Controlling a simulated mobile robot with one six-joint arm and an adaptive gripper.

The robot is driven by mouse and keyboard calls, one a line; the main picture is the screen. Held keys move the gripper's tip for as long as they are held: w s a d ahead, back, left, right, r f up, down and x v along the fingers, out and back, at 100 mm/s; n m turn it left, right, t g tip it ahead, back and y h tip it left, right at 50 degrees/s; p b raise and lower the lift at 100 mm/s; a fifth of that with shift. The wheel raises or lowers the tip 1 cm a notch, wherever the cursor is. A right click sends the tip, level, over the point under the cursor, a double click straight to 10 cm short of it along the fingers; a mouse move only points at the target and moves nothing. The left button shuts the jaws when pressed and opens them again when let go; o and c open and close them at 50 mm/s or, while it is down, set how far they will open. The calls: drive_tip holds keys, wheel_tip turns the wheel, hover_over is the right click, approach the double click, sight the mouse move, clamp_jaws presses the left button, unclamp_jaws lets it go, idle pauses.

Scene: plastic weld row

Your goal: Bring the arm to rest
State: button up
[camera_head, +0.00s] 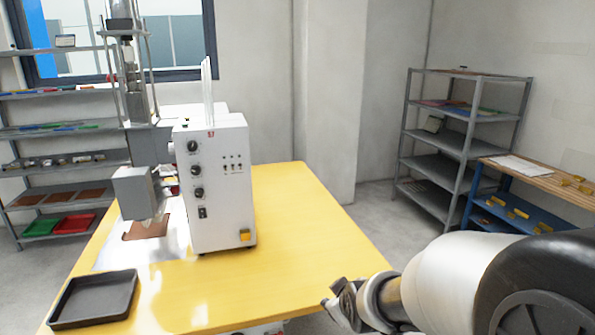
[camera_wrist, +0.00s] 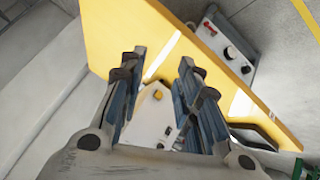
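My gripper (camera_wrist: 158,75) is open in the wrist view, with its two blue-grey fingers apart and nothing between them. Beyond the fingers, the white machine (camera_wrist: 152,118) and the yellow table show. In the head view my gripper (camera_head: 338,308) is at the lower right, by the right front edge of the yellow table (camera_head: 300,225). There my white and black arm reaches in from the right. The fingers are small in that view.
The white welding machine (camera_head: 222,185) stands on the table, with a brown piece (camera_head: 147,226) beside it. A dark tray (camera_head: 93,299) lies at the front left. Grey shelves (camera_head: 462,140) and a blue workbench (camera_head: 530,185) stand at the right. Floor between is clear.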

drive_tip(key=s+d+r+m+g, duration=0.1)
drive_tip(key=s+r+m, duration=0.1)
drive_tip(key=s, duration=0.7)
drive_tip(key=s+d+r+m+g, duration=0.1)
drive_tip(key=s+d+r+m, duration=0.1)
drive_tip(key=s, duration=0.8)
drive_tip(key=s+d+r+m+g, duration=0.1)
drive_tip(key=s+r+m+g, duration=0.1)
drive_tip(key=s, duration=0.7)
wheel_tip(320, 180, up, 3)
drive_tip(key=shift+s+d+f+m+h, duration=0.15)
drive_tip(key=shift+s+d+m+h, duration=0.2)
drive_tip(key=shift+m, duration=0.55)
